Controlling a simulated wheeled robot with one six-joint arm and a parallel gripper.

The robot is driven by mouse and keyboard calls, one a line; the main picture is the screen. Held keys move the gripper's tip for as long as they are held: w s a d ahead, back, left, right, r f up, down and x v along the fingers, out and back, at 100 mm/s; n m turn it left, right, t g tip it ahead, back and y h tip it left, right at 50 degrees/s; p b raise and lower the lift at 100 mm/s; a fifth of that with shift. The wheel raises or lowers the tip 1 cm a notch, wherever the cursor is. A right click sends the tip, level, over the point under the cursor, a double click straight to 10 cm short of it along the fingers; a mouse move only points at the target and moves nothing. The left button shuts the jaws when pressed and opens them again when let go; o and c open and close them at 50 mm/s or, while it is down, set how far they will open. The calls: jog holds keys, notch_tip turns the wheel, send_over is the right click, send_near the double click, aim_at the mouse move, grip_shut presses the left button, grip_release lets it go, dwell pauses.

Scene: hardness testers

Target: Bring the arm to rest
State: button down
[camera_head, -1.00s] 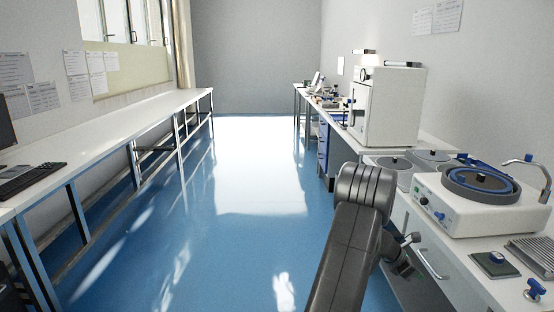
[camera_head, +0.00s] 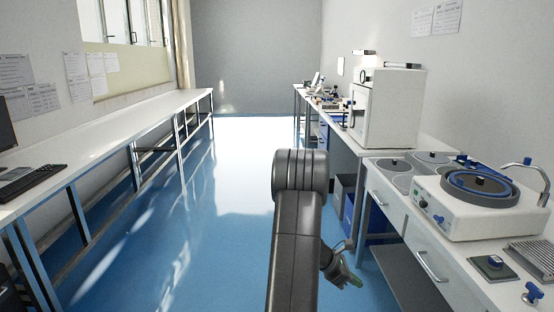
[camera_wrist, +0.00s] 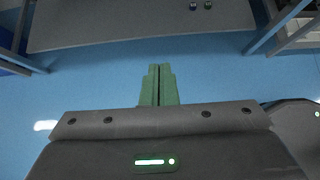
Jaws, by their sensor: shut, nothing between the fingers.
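My gripper (camera_head: 354,279) shows in the camera_head view at the lower middle, low beside my dark grey arm and over the blue floor. In the camera_wrist view my gripper (camera_wrist: 158,72) has its two green fingers together, with nothing held between them. Blue floor lies beyond the fingertips. Part of the gripper is hidden behind the arm in the camera_head view.
The right bench (camera_head: 440,163) carries a polishing machine (camera_head: 468,204) and a white cabinet-like device (camera_head: 388,108). A long white table (camera_head: 110,128) with a keyboard (camera_head: 30,184) runs along the left. The blue floor (camera_head: 225,240) between them is clear.

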jog(key=a+p, duration=0.1)
jog(key=a, duration=0.9)
jog(key=shift+s+a+f, duration=0.2)
jog(key=shift+a, duration=0.1)
